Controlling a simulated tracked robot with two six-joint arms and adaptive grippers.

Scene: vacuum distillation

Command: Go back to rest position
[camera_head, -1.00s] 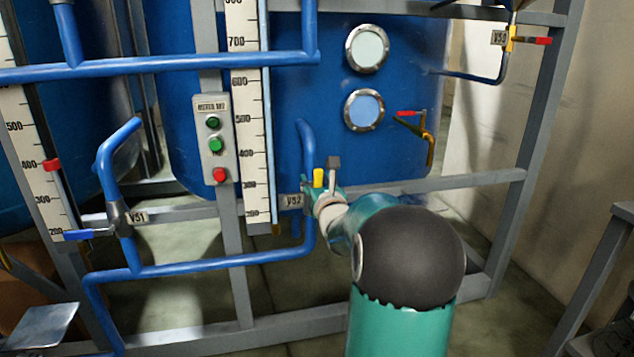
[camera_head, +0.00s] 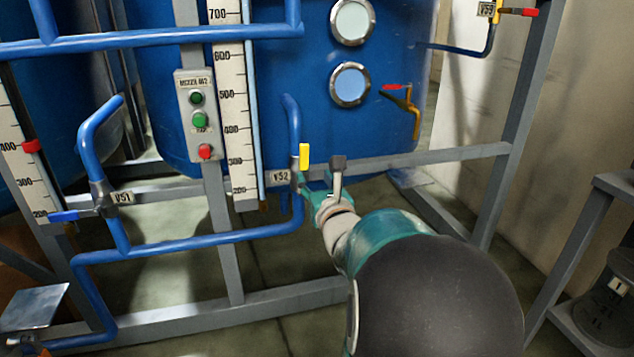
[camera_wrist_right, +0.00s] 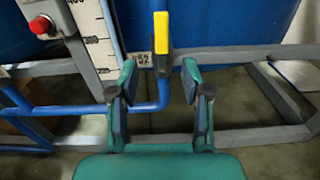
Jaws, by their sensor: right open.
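My right gripper (camera_head: 312,188) is near the middle of the head view, just right of valve V52. The arm behind it covers part of it. In the right wrist view my right gripper (camera_wrist_right: 158,92) has its two fingers wide apart with nothing between them. The V52 valve's yellow handle (camera_head: 304,156) points up on the blue pipe (camera_head: 295,118). In the right wrist view the yellow handle (camera_wrist_right: 161,32) stands beyond the fingers, and floor shows between it and them. My left gripper is not in view.
A blue tank (camera_head: 270,75) stands behind a grey frame (camera_head: 440,160). Valve V51 with a blue handle (camera_head: 66,215) is at left. A button box (camera_head: 199,115) hangs beside a scale (camera_head: 233,100). A grey shelf (camera_head: 590,230) stands at right.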

